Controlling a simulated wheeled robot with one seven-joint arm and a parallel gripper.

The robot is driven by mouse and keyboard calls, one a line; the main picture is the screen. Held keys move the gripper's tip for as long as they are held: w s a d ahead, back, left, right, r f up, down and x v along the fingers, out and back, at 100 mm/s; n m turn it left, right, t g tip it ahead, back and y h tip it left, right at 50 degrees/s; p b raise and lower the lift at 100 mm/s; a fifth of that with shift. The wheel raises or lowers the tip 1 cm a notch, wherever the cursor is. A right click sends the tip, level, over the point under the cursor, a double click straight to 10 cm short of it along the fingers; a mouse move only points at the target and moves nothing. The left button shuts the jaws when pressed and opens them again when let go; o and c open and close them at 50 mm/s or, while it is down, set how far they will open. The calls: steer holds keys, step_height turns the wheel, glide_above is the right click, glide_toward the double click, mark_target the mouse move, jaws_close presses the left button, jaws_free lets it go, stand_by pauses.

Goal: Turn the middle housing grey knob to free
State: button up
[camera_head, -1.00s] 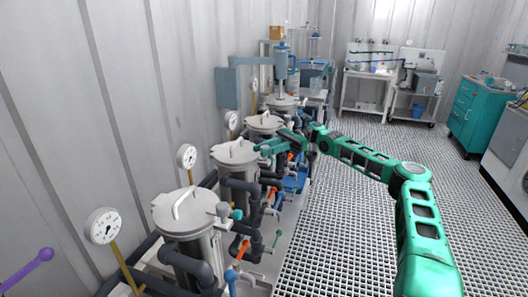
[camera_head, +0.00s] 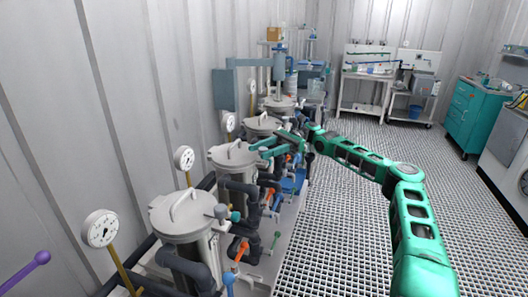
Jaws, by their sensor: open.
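Several grey lidded housings stand in a row along the left wall; which one counts as the middle is not certain from this view. My gripper (camera_head: 258,151) is open at the right side of the second housing from the front (camera_head: 233,156), close to its lid rim. The knob there is hidden behind or between the fingers, so I cannot tell whether they touch it or how it is turned. The nearest housing (camera_head: 183,218) shows a grey knob (camera_head: 221,211) beside a teal one (camera_head: 235,216) at its right.
Dark pipes with orange, green and blue handles crowd the right side of the row. Dial gauges (camera_head: 101,228) stand along the wall side. The grated floor (camera_head: 330,230) to the right is open.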

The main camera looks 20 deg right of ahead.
steer(key=v, duration=1.1)
steer(key=shift+w+a, duration=0.1)
steer(key=shift+w, duration=0.05)
stand_by(0.3)
